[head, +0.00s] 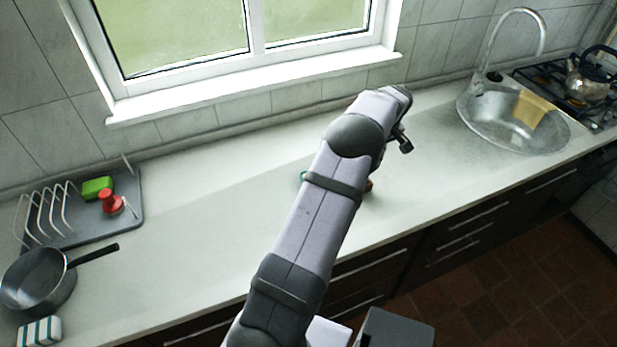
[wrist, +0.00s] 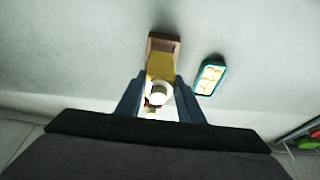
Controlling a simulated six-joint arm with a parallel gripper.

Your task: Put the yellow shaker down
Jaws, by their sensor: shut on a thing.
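My gripper (wrist: 160,92) is shut on the yellow shaker, low in the middle of the wrist view. A white round part (wrist: 160,93) shows between the two blue-grey fingers, with a little red beside it. A yellow surface (wrist: 160,66) lies just above it in the picture; I cannot tell whether all of it belongs to the shaker. The gap between the shaker and the worktop is not clear. In the head view my arm hides the gripper and the shaker.
A brown block-like thing (wrist: 163,41) adjoins the yellow surface. A teal-rimmed piece with pale contents (wrist: 208,77) lies beside it on the worktop (head: 190,215). The dish rack (head: 125,200) and pan (head: 38,283) are left, the sink (head: 510,138) right. Worktop between them is largely clear.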

